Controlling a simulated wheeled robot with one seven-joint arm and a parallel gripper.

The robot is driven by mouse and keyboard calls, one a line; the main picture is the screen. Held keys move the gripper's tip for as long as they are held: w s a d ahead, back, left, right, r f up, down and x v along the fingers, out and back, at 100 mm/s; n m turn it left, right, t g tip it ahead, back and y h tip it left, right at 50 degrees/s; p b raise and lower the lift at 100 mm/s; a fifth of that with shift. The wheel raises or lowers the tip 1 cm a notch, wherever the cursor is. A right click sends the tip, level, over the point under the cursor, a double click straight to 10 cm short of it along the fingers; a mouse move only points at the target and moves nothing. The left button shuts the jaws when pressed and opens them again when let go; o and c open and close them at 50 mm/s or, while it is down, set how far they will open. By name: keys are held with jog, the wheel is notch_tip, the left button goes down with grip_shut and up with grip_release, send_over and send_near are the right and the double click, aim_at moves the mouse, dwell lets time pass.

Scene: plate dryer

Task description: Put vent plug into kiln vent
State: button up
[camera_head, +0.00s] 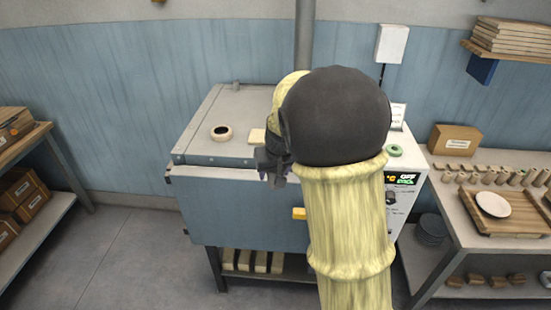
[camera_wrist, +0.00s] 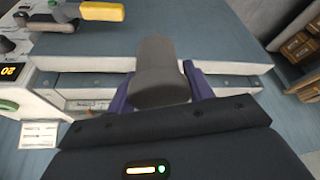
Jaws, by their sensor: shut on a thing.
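The kiln (camera_head: 240,205) is a blue-grey box with a pale flat top. In the wrist view the purple fingers (camera_wrist: 160,88) are shut on a grey tapered plug (camera_wrist: 155,62), which points away from the palm. The plug cannot be made out in the head view. The vent does not show in the wrist view.
A yellow handle (camera_head: 299,213) sticks out in front. My arm hides the kiln's middle.

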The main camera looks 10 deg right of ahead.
jog(key=s+d+f+m+h, duration=0.1)
jog(key=s+f+m, duration=0.3)
jog(key=f, duration=1.1)
jog(key=s, duration=0.3)
jog(key=shift+d+h, duration=0.2)
jog(key=shift+h, duration=0.1)
jog(key=shift+s, duration=0.1)
